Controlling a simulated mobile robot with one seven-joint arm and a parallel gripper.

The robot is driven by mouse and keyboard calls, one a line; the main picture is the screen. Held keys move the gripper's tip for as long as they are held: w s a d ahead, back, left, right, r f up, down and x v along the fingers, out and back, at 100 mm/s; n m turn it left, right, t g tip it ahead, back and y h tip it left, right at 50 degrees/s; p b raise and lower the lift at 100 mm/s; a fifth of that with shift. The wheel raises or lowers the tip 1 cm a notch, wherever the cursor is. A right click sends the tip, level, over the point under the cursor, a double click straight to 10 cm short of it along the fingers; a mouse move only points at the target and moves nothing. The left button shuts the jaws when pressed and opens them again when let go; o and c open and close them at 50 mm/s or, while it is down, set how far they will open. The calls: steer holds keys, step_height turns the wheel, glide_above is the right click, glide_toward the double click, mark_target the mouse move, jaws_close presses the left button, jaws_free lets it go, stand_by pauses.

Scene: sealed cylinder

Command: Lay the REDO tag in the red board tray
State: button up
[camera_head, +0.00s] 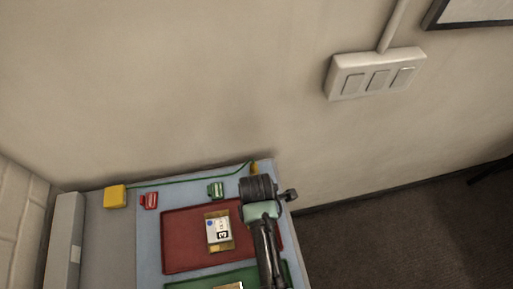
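A small red tag-like piece (149,200) lies at the back left of the blue mat; its lettering is too small to read, so I cannot confirm it is the REDO tag. The red board tray (184,255) lies on the mat, with a board (218,229) in it that has a white label with black figures and brass-coloured ends. My arm stretches over the tray's right side and hides part of it. The dark end of my arm (260,189) is above the mat's far right, apart from the red piece. I cannot make out its fingers.
A green clip-like piece (216,190) stands behind the red tray. A yellow block (115,196) with a green cord sits at the back left. A green tray (191,286) is at the front, partly cut off. A grey upright panel (63,240) borders the left; the wall is behind.

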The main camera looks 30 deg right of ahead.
steer(key=shift+f, duration=0.15)
steer(key=o, duration=1.3)
step_height(320, 180, up, 12)
steer(key=shift+r+b, duration=0.15)
steer(key=shift+b, duration=0.15)
